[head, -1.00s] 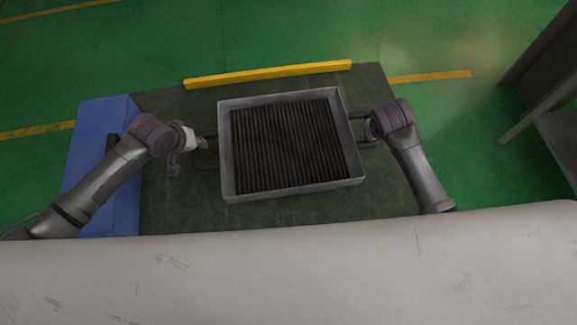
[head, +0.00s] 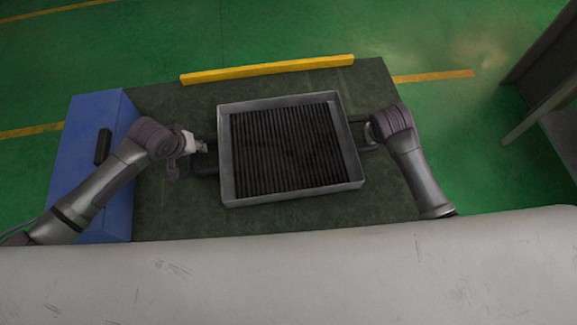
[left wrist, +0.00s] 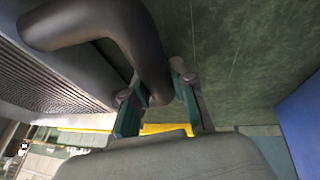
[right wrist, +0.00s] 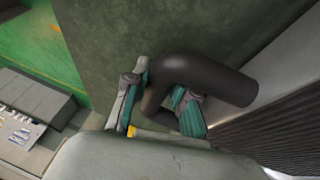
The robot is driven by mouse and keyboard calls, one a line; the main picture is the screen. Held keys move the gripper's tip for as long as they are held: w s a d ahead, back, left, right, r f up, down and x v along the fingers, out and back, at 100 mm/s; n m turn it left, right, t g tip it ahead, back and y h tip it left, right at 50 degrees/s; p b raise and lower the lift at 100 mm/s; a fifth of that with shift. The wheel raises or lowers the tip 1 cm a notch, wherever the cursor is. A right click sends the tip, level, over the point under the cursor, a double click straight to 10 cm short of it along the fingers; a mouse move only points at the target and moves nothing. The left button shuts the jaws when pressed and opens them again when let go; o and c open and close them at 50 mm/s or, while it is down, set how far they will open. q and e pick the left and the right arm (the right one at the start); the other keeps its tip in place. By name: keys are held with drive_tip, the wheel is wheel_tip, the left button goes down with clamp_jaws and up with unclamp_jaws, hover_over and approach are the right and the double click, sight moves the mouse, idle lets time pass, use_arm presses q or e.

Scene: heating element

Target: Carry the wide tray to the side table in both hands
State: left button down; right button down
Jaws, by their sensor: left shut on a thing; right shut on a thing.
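The wide tray (head: 229,190) is a shallow metal pan with a dark ribbed inside, in the middle of the head view over a dark green table top (head: 300,215). I cannot tell whether it touches that top. My left gripper (head: 199,148) is shut on the tray's left handle; the left wrist view shows the dark bar (left wrist: 145,45) between its fingers. My right gripper (head: 369,134) is shut on the right handle, and the right wrist view shows its fingers on either side of the dark handle (right wrist: 215,80).
A yellow bar (head: 268,69) runs along the table's far edge. A blue block (head: 75,150) with a dark handle is at the left. A grey structure (head: 550,85) stands at the right. The green floor beyond the table is clear.

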use_arm(q)
drive_tip(key=shift+w+a+f, duration=0.1)
drive_tip(key=shift+w+f, duration=0.05)
drive_tip(key=shift+w, duration=0.05)
use_arm(e)
drive_tip(key=shift+w+d+f, duration=0.1)
drive_tip(key=shift+w+f, duration=0.05)
use_arm(q)
drive_tip(key=c, duration=1.3)
unclamp_jaws()
drive_tip(key=shift+s+f, duration=0.2)
drive_tip(key=shift+f, duration=0.05)
drive_tip(key=shift+c, duration=0.2)
use_arm(e)
drive_tip(key=c, duration=1.3)
unclamp_jaws()
drive_tip(key=shift+f, duration=0.2)
drive_tip(key=shift+c, duration=0.2)
use_arm(q)
drive_tip(key=o, duration=0.4)
drive_tip(key=shift+s+r, duration=0.15)
drive_tip(key=shift+s, duration=0.05)
use_arm(e)
drive_tip(key=o, duration=0.4)
drive_tip(key=shift+s+r, duration=0.15)
drive_tip(key=shift+s, duration=0.2)
